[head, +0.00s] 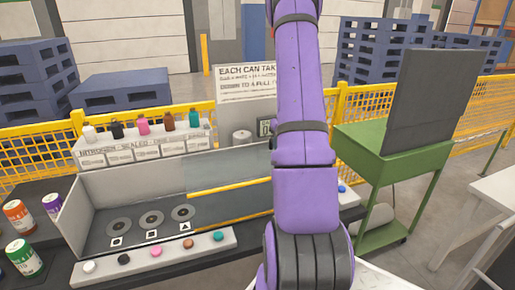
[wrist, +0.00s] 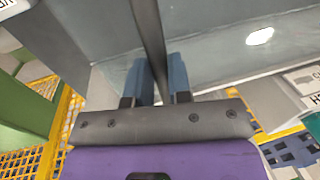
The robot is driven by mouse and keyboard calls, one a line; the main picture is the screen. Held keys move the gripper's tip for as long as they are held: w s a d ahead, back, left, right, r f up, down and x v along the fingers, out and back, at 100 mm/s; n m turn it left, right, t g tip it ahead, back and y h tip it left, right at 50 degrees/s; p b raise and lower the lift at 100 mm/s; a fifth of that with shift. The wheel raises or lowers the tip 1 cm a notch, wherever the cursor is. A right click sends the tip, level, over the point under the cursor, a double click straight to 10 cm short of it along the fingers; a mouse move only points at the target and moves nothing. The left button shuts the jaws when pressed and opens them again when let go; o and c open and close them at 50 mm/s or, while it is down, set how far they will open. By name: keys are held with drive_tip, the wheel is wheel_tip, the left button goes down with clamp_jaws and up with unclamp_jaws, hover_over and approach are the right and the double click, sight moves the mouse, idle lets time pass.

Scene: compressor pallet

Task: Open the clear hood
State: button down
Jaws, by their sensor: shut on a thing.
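The clear hood (head: 229,203) shows in the head view as a see-through panel with yellow edge strips over the right part of the grey tray (head: 85,212). My arm covers its right end. In the wrist view, my gripper (wrist: 159,82) has its two blue fingers on either side of a dark bar (wrist: 148,28) and is shut on it. The bar appears to be the hood's handle, but its join to the hood cannot be seen clearly. The gripper itself is hidden behind my arm in the head view.
Several coloured buttons (head: 156,251) line the tray's front, and small bottles (head: 143,125) stand behind it. Cans (head: 20,217) stand at the left. A green stand (head: 385,150) with a dark panel is at the right. A yellow mesh fence (head: 40,150) runs behind.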

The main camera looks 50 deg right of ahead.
drive_tip(key=s+d, duration=0.1)
drive_tip(key=d, duration=0.1)
drive_tip(key=s+d, duration=0.2)
drive_tip(key=d, duration=0.1)
drive_tip(key=shift+s, duration=0.2)
drive_tip(key=c, duration=1.1)
unclamp_jaws()
drive_tip(key=shift+o, duration=0.2)
drive_tip(key=shift+r, duration=0.15)
wheel_tip(320, 180, up, 10)
drive_tip(key=s+d, duration=0.1)
drive_tip(key=shift+d+r, duration=0.2)
drive_tip(key=shift+d, duration=0.2)
